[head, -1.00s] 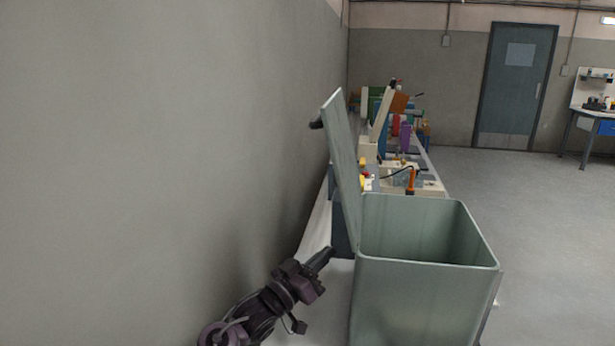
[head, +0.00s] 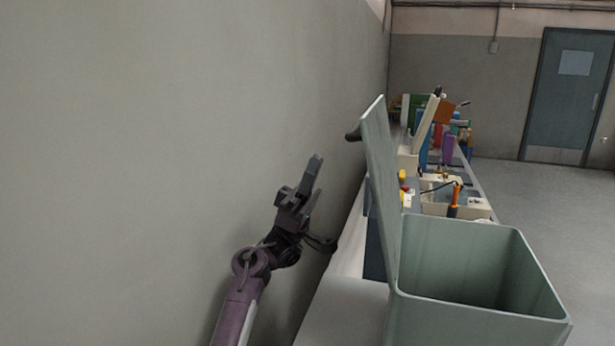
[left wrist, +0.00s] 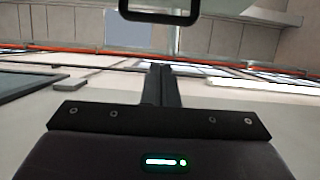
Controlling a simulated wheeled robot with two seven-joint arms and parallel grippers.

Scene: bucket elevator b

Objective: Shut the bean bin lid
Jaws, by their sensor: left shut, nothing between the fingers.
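The bean bin (head: 470,270) is a pale green open box at the lower right of the head view. Its lid (head: 380,180) stands up, hinged along the bin's left edge and leaning slightly left, with a dark handle (head: 353,134) near its top. My left gripper (head: 316,172) is shut and empty. It is raised to the left of the lid, between the wall and the lid, apart from both as far as I can tell. In the left wrist view its fingers (left wrist: 161,84) are together, and a dark loop like the handle (left wrist: 160,12) shows at the top. My right gripper is not in view.
A grey wall (head: 190,120) runs close along the left. Behind the bin a long bench (head: 348,240) holds colourful items and an orange-handled tool (head: 454,198). Open floor (head: 540,195) lies to the right, with a door (head: 567,95) at the back.

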